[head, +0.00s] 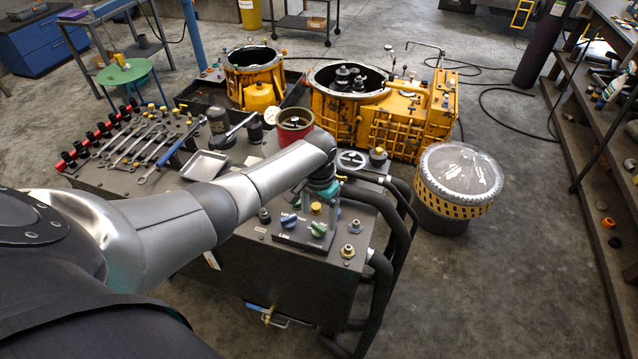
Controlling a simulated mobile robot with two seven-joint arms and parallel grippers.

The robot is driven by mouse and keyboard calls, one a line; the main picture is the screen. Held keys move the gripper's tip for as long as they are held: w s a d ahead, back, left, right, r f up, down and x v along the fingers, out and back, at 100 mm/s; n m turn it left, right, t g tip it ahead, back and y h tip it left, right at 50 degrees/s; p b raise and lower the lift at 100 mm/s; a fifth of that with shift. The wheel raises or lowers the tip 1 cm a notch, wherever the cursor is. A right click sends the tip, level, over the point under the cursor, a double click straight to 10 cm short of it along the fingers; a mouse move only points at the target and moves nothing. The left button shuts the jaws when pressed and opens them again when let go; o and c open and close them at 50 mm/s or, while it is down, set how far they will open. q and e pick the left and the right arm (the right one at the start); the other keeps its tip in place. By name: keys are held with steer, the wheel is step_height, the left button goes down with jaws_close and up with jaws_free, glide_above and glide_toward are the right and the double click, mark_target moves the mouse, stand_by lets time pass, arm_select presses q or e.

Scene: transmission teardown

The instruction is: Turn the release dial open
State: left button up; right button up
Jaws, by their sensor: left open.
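A small dark control panel (300,236) sits on the near right part of the dark bench top. It carries a blue knob (289,221), a green knob (319,228) and a yellow button (316,208). I cannot tell from the labels which knob is the release dial, nor read how far either is turned. My left arm reaches in from the left, and my left gripper (328,198) points down just behind the panel, open, with its fingers small and partly hidden. I cannot tell if it touches anything. My right gripper is not in view.
Thick black hoses (388,235) curve down the bench's right side. Wrenches (145,150), a metal tray (204,165) and a red pot (294,126) stand on the bench. Yellow transmission housings (420,115) are behind. A plastic-covered drum (455,180) stands on the floor at right.

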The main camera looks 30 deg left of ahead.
mark_target(319, 226)
arm_select(q)
step_height(319, 226, up, 11)
steer(key=p, duration=0.1)
stand_by(0.3)
steer(key=shift+r, duration=0.1)
